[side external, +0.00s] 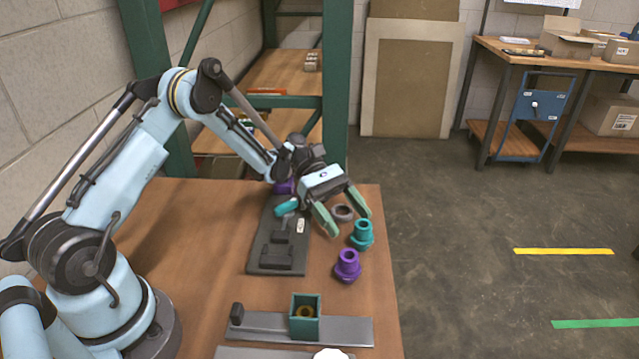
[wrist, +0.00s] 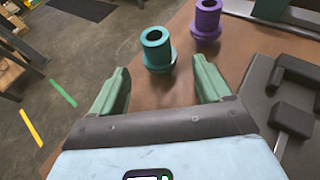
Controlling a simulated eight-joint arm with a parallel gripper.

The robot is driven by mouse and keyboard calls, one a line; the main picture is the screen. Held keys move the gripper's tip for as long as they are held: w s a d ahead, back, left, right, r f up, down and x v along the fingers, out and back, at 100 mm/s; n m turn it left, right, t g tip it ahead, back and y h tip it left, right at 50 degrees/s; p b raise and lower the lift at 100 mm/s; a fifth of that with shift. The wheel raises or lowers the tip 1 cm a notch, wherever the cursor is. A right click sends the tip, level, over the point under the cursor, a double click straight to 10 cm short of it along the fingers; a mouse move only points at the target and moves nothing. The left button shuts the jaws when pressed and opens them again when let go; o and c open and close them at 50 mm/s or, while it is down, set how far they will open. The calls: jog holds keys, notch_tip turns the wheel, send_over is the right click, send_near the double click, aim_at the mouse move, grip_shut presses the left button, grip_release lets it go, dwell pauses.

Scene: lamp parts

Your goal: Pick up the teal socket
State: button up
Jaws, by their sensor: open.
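The teal socket (side external: 362,235) stands upright on the wooden table near its right edge in the side view. In the wrist view the teal socket (wrist: 157,50) shows its round opening and lies ahead, between the lines of the two fingers. My gripper (side external: 347,222) is open and empty, with its green fingers tilted down just behind and to the left of the socket. In the wrist view my gripper (wrist: 160,88) has its fingers wide apart, and the socket is beyond the fingertips, not between them.
A purple socket (side external: 347,266) stands close to the teal one, nearer the camera. A dark fixture (side external: 277,257) is to the left. A green box (side external: 305,317) sits on a grey plate in front. The table edge is close on the right.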

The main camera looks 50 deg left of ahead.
aim_at(361, 238)
jog(key=shift+x, duration=2.8)
jog(key=shift+a+f, duration=0.1)
jog(key=shift+a, duration=0.05)
jog(key=c, duration=1.1)
